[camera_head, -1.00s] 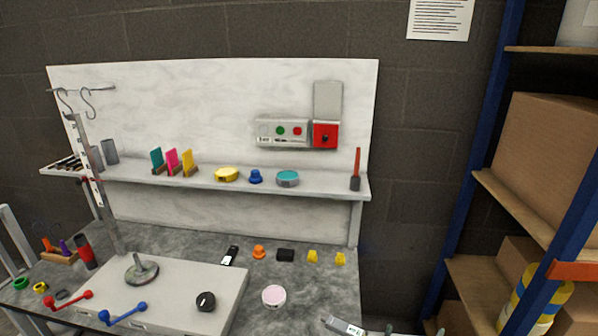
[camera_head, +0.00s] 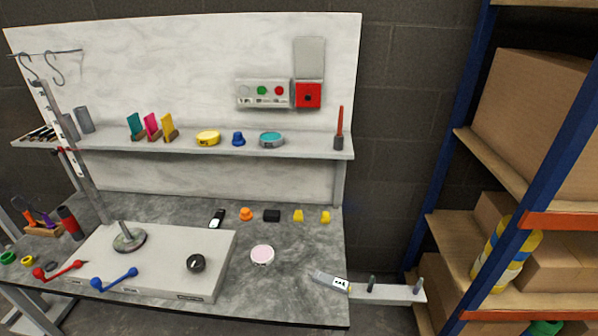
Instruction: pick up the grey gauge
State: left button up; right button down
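A grey gauge (camera_head: 330,281) with a small pale display at its right end lies near the right edge of the grey worktop (camera_head: 290,300). It lies at a slant, its display end close to a white bar. A second handheld device, black with a pale screen (camera_head: 217,218), lies farther back on the worktop. Neither of my grippers shows in this view.
A white bar with two dark upright pegs (camera_head: 392,293) juts from the worktop's right side. A pink-topped round tin (camera_head: 262,255) and a white box with a black knob (camera_head: 150,262) stand left. A blue-framed rack (camera_head: 462,110) with cartons stands right.

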aim_at(342, 287)
jog(key=z, duration=0.6)
jog(key=k, duration=0.8)
jog(key=z, duration=0.9)
jog(key=k, duration=0.5)
jog(key=z, duration=0.75)
jog(key=i, duration=1.85)
jog(key=u, duration=0.45)
jog(key=i, duration=1.05)
jog(key=u, duration=1.6)
jog(key=i, duration=0.85)
jog(key=u, duration=0.75)
